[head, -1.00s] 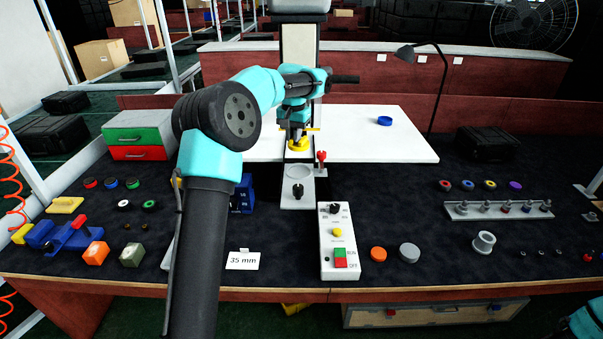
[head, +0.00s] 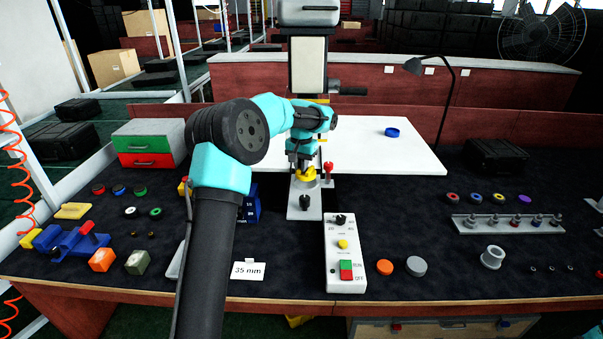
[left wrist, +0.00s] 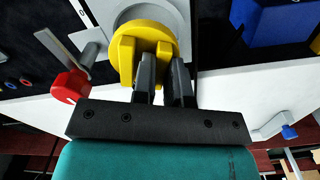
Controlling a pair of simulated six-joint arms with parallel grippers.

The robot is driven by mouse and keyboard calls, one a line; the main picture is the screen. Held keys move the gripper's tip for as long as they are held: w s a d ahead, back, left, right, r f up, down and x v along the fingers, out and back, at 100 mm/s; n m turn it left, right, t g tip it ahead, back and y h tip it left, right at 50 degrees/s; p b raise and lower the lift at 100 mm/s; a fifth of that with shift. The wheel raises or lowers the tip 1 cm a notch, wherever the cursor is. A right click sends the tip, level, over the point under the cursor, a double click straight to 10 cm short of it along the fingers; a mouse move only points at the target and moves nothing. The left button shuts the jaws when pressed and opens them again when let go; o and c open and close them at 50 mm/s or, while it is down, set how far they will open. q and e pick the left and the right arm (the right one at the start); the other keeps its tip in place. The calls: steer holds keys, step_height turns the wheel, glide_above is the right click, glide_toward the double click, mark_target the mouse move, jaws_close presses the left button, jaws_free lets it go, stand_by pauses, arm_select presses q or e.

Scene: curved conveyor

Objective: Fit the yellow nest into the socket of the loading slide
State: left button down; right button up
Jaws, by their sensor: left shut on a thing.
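The yellow nest (head: 306,175) is a round piece with raised ribs, and it also shows in the left wrist view (left wrist: 127,62). My left gripper (head: 304,167) is shut on its upstanding part, its dark fingers (left wrist: 163,80) pointing at the slide. The grey loading slide (head: 305,210) has a round socket (left wrist: 135,14) at its back end. The nest covers part of the socket in the wrist view and most of it in the head view. I cannot tell whether the nest touches the socket or hovers above it. My right gripper is out of view.
A red-knobbed post (head: 328,168) stands close right of the socket, also in the wrist view (left wrist: 70,86). A white control box (head: 343,262) and a blue block (head: 251,208) stand nearby. The white board (head: 385,160) behind is mostly clear.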

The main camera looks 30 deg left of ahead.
arm_select(q)
steer(key=shift+f, duration=1.45)
steer(key=shift+f, duration=0.1)
steer(key=c, duration=1.1)
jaws_free()
steer(key=shift+c, duration=0.2)
step_height(320, 180, up, 12)
